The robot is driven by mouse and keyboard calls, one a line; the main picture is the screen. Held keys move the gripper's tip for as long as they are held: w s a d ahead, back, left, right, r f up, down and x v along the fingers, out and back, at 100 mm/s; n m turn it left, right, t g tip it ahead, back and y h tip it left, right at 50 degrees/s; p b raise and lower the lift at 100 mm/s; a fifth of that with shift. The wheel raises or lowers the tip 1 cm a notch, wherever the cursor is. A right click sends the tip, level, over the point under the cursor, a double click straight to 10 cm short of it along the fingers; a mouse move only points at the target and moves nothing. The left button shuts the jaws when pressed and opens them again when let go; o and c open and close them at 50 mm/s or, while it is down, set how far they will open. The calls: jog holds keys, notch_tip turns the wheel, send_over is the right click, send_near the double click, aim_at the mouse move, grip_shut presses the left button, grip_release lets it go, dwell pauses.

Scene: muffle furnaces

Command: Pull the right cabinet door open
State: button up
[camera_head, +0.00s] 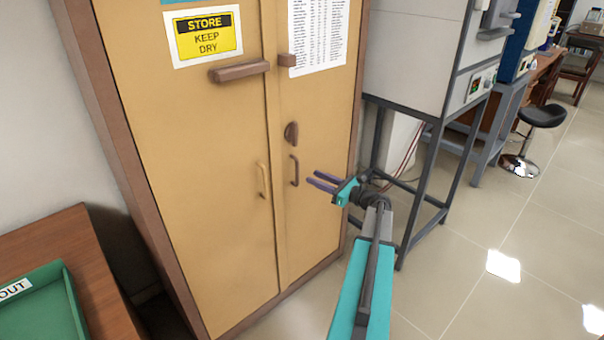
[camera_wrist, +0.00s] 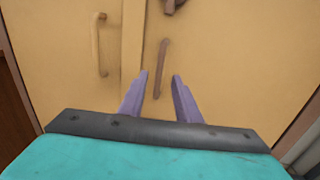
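The tan cabinet has a left door (camera_head: 205,190) and a right door (camera_head: 322,140), both shut. The right door carries a dark brown vertical handle (camera_head: 294,170) below a rounded dark knob (camera_head: 291,132). My gripper (camera_head: 318,182) is open, with two purple fingers pointing at the right door just right of its handle. In the wrist view the handle (camera_wrist: 161,68) stands ahead of the fingertips, roughly between their lines, and the space between the fingers (camera_wrist: 159,77) is empty. The left door's lighter handle (camera_wrist: 99,45) is farther left.
A brown horizontal latch bar (camera_head: 240,71) is on the left door, with a small block (camera_head: 287,60) on the right door. A grey furnace on a metal stand (camera_head: 400,185) is close on the right. A wooden table with a green tray (camera_head: 75,300) is at lower left. Tiled floor is clear at lower right.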

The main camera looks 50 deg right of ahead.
aim_at(298, 171)
jog(key=w, duration=0.6)
jog(key=shift+w+a+p, duration=0.35)
jog(key=shift+a+p, duration=0.1)
grip_shut()
jog(key=shift+s+a+f, duration=0.1)
jog(key=shift+a, duration=0.05)
